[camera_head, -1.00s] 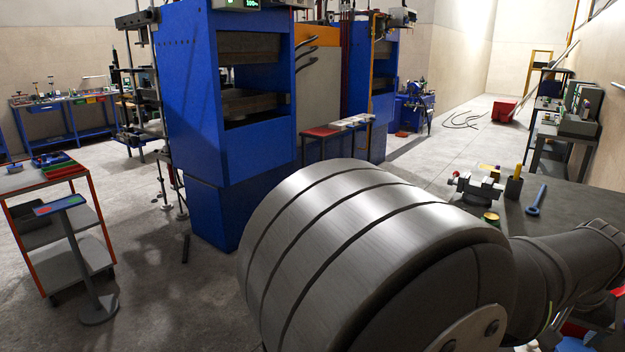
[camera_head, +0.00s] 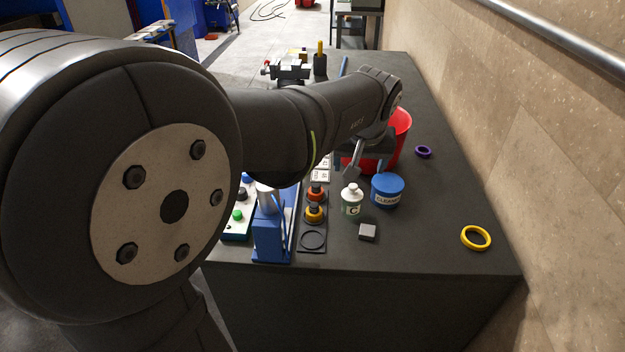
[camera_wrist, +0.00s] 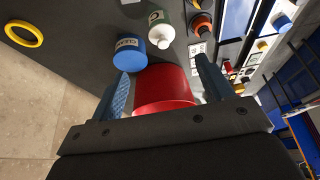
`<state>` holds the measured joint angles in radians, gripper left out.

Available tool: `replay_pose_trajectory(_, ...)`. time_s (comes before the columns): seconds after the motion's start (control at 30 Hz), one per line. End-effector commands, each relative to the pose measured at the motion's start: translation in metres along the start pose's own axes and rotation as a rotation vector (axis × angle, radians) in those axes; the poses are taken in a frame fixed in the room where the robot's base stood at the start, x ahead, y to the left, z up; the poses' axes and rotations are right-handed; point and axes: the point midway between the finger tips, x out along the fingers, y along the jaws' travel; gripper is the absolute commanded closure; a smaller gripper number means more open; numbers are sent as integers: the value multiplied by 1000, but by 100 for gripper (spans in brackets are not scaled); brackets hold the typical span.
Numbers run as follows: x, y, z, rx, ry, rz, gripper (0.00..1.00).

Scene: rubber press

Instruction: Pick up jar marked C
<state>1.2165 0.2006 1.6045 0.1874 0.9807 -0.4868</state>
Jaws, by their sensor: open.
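The jar marked C (camera_head: 351,200) stands upright on the dark bench, pale with a green band and a white top. It sits just left of a blue-lidded tub marked CLEANER (camera_head: 388,190). In the wrist view the jar (camera_wrist: 160,27) is at the top, beyond the fingertips. My gripper (camera_head: 368,172) is above the bench, behind the jar and close to a red bucket. Its two fingers are apart with nothing held between them in the wrist view (camera_wrist: 163,82). The red bucket (camera_wrist: 165,90) shows below and between the fingers.
A small grey block (camera_head: 367,232) lies in front of the jar. A rack with orange-topped parts (camera_head: 315,195) and a blue press-like stand (camera_head: 268,235) are to the left. A yellow ring (camera_head: 476,238) and a purple ring (camera_head: 423,152) lie right. The front right bench is mostly clear.

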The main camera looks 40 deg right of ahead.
Motion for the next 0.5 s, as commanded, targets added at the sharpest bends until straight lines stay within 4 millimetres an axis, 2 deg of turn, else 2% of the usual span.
replay_pose_trajectory(0.17,3,-12,-5,130,-31,46,27)
replay_pose_trajectory(0.5,5,-36,-22,511,-30,214,27)
